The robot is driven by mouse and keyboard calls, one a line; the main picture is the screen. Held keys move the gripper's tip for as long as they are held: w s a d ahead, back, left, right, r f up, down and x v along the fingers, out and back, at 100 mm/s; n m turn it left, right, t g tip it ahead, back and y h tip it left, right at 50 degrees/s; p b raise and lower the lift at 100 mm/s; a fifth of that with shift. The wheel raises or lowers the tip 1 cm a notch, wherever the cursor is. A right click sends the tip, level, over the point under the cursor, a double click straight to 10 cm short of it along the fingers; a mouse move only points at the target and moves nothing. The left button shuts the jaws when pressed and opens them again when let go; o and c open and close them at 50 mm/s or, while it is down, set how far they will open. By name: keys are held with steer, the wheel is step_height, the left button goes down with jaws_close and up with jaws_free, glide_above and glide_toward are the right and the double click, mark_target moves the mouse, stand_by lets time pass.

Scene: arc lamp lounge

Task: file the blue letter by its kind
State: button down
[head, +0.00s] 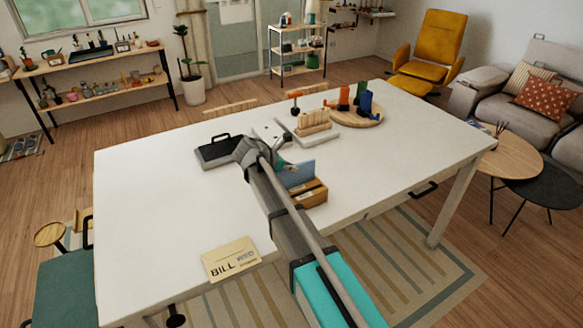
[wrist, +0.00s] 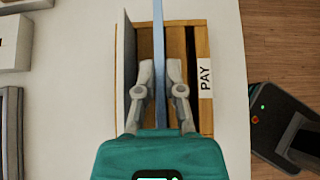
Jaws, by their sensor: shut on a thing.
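The blue letter (head: 299,175) stands upright at the wooden letter sorter (head: 314,195), partly hidden behind the sorter's front and my arm. In the wrist view the blue letter (wrist: 158,25) shows edge-on as a thin strip between my fingers. My gripper (wrist: 160,72) is shut on it, directly over the sorter (wrist: 200,120), which has a label reading PAY on its right side. A grey-white panel (wrist: 125,75) stands at the sorter's left. I cannot tell how deep the letter sits. A cream card (head: 231,259) marked BILL and a smaller word lies at the table's front edge.
The white table (head: 150,210) is clear at left and right. A black case with a handle (head: 215,153) lies behind my gripper at left. A block rack (head: 308,128) and a round wooden board (head: 358,119) with coloured items stand at the back.

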steer(key=shift+f, duration=0.15)
steer(key=c, duration=0.7)
jaws_free()
step_height(320, 180, up, 10)
steer(key=p, duration=0.9)
steer(key=shift+p, duration=0.4)
